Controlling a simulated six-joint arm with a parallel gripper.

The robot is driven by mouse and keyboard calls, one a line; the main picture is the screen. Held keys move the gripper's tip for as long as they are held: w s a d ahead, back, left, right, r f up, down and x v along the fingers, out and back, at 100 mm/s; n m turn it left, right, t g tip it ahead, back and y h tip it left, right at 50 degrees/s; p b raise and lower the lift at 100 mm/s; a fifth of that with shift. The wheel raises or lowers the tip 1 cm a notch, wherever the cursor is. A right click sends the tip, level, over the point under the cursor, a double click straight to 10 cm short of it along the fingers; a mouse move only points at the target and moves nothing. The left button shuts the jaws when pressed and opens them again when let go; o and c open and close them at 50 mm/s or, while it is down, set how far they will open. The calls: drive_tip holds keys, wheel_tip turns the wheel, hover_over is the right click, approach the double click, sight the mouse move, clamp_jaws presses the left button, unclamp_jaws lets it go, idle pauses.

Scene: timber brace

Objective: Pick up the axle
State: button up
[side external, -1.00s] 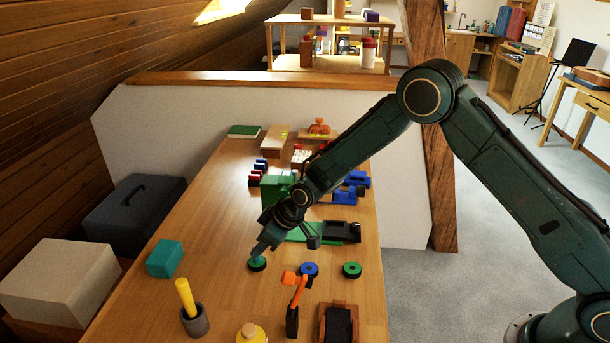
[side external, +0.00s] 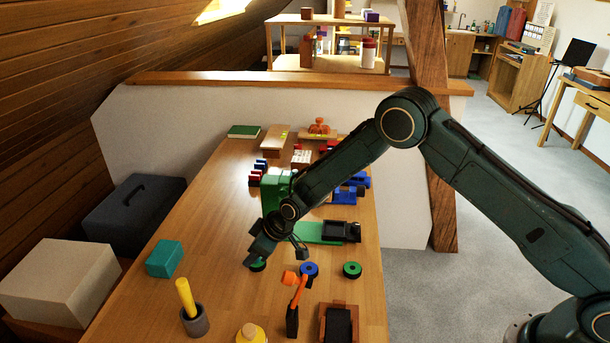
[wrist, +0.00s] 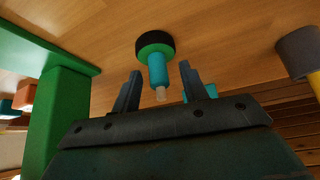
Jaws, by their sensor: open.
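The axle (wrist: 158,70) shows in the wrist view as a teal cylinder with a pale tip. It stands up from a black wheel with a green hub (wrist: 155,43) on the table. My gripper (wrist: 160,68) is open, with one dark finger on each side of the axle in the picture. A gap shows between the axle and each finger. I cannot tell how far down the axle the fingers reach. In the side view my gripper (side external: 251,260) is low over the wheel (side external: 259,267) and hides the axle.
A blue-hubbed wheel (side external: 309,269) and a green-hubbed wheel (side external: 352,269) lie to the right. A green block structure (side external: 275,190) stands behind my gripper. A teal box (side external: 165,259) and a grey cup (side external: 195,321) are at left and front.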

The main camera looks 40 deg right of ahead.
clamp_jaws()
drive_tip(key=shift+r, duration=0.15)
wheel_tip(320, 180, up, 20)
idle(0.8)
idle(0.5)
